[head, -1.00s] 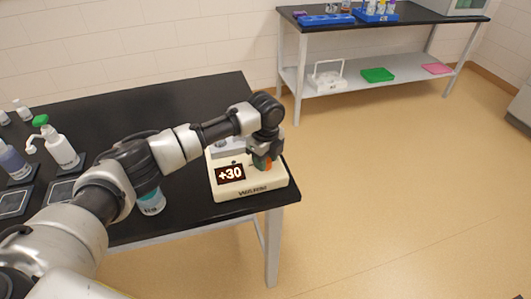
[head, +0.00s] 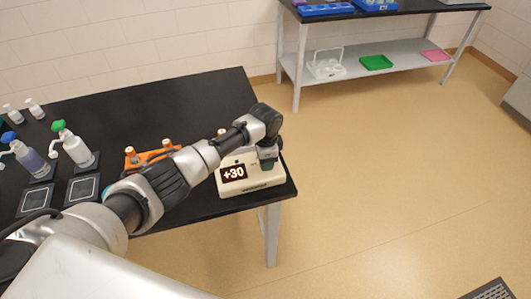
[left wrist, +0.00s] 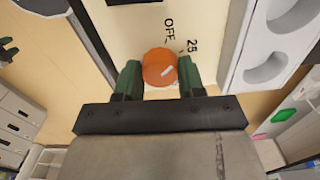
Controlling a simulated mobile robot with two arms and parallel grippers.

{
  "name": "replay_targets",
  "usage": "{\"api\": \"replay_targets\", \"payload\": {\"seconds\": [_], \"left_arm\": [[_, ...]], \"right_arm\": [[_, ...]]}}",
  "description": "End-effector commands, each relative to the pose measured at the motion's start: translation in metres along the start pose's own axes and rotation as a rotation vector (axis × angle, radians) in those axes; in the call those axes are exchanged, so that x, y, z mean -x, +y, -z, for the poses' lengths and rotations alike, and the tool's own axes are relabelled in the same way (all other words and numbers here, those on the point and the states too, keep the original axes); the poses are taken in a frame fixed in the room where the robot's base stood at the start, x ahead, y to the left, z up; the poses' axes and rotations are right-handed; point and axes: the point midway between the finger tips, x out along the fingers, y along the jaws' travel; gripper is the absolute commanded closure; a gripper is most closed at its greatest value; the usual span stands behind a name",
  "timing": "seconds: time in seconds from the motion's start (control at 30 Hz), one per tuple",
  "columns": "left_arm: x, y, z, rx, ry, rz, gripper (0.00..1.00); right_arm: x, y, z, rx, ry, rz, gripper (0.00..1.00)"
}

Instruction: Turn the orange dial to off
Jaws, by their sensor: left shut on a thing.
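The orange dial (left wrist: 160,67) shows in the left wrist view on the cream face of a device. Its white mark slants to the upper right, roughly toward the printed "25"; "OFF" is printed to the left of that. The green fingers of my left gripper (left wrist: 160,80) are shut on the dial, one on each side. In the head view, my left gripper (head: 268,162) is at the right front of the cream device (head: 255,187), hiding the dial.
The device stands near the right end of a black table (head: 215,100). An orange rack (head: 150,157) is behind my left arm, and pump bottles (head: 76,148) stand at the left. A second bench (head: 350,70) is at the back; the floor between is clear.

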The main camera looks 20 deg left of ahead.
Motion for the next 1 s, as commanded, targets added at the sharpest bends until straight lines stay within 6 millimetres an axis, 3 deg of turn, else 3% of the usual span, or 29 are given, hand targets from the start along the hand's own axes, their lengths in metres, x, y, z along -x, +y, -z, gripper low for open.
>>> {"api": "replay_targets", "payload": {"seconds": [0.1, 0.5, 1.0], "left_arm": [[0.003, 0.001, 0.0, 0.106, -0.002, -0.003, 0.84], [0.002, 0.0, 0.0, 0.38, -0.002, 0.0, 0.84], [0.0, -0.001, 0.0, 0.477, 0.0, 0.002, 0.84]], "right_arm": [[0.013, 0.0, 0.001, 0.0, 0.0, 0.0, 0.57], [0.031, 0.001, 0.003, 0.0, -0.001, 0.0, 0.57], [0.035, 0.001, 0.003, 0.0, -0.001, 0.0, 0.57]]}}
